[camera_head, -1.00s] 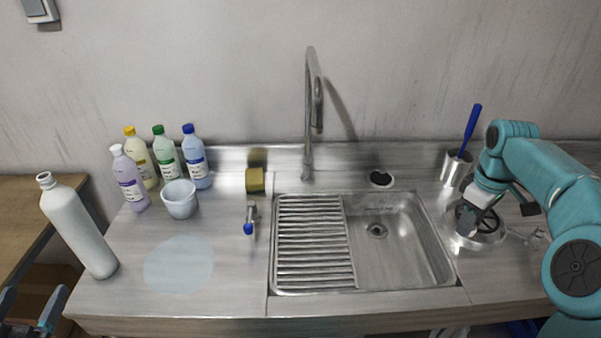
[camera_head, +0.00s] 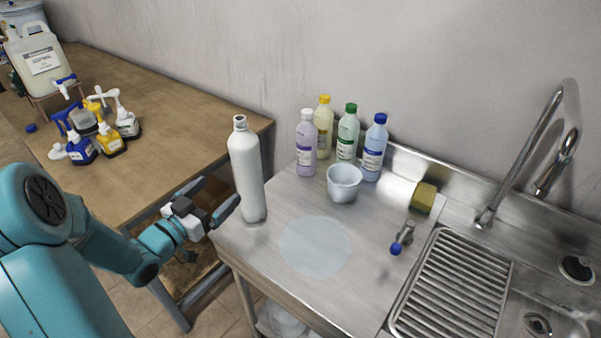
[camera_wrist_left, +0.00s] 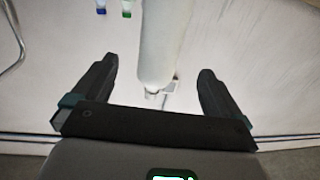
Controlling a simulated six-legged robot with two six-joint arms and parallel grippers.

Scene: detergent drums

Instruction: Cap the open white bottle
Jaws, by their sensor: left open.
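The tall white bottle (camera_head: 248,175) stands upright at the left edge of the steel counter (camera_head: 290,205). Its narrow neck is at the top with no cap seen on it. My left gripper (camera_head: 220,193) is open, just left of the bottle at its lower half, with its fingers pointing toward it. In the left wrist view the white bottle (camera_wrist_left: 163,40) shows between and beyond the open fingers (camera_wrist_left: 155,82); I cannot tell if they touch it. A small blue round piece (camera_head: 30,128) and a small white piece (camera_head: 57,151) lie on the wooden table; I cannot tell if either is a cap.
Capped purple (camera_head: 306,150), yellow (camera_head: 323,128), green (camera_head: 347,135) and blue (camera_head: 374,150) bottles stand behind a white cup (camera_head: 343,184). The wooden table (camera_head: 150,125) holds small bottles and a jug (camera_head: 42,60).

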